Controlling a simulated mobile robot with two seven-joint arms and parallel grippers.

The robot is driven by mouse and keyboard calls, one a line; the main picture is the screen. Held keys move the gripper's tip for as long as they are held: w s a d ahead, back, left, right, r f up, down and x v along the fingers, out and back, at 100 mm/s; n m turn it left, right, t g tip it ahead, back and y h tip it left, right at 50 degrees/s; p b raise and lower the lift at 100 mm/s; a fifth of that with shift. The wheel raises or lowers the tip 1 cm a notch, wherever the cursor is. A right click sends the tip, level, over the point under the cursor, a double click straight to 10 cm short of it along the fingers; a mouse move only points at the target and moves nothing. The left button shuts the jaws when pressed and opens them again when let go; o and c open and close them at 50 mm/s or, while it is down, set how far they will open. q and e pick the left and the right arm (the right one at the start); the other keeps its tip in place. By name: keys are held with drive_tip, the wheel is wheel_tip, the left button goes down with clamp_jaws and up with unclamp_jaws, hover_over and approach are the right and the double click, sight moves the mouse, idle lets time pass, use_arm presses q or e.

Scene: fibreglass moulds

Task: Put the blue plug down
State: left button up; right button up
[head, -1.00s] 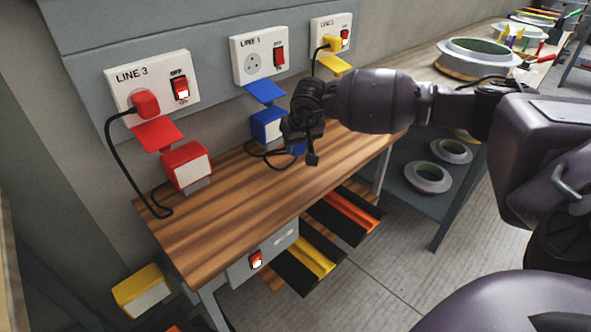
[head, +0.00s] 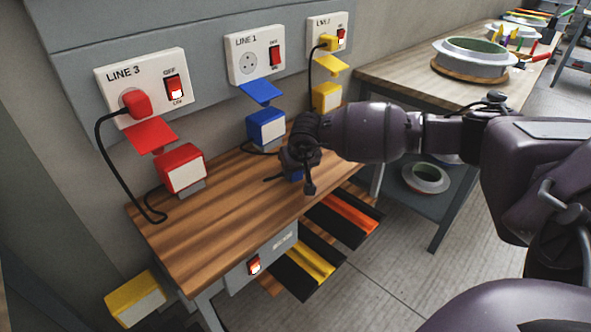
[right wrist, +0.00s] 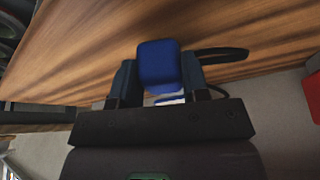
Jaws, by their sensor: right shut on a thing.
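The blue plug (right wrist: 158,62) sits between the two fingers of my right gripper (right wrist: 160,82) in the right wrist view, with a dark cable beside it. In the head view only a small blue part of the plug (head: 297,176) shows under my right gripper (head: 297,170), low over the wooden bench (head: 225,215). I cannot tell whether the plug touches the bench top. The LINE 1 socket (head: 248,63) on the wall is empty. My left gripper is not in view.
A red plug (head: 136,103) is in the LINE 3 socket and a yellow plug (head: 327,43) in another. Red (head: 181,168), blue (head: 266,128) and yellow (head: 327,96) boxes stand along the bench's back.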

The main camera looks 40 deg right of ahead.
drive_tip(key=shift+f, duration=0.45)
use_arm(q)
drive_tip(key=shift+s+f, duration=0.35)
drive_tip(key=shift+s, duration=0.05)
use_arm(e)
drive_tip(key=o, duration=1)
drive_tip(key=shift+r, duration=0.1)
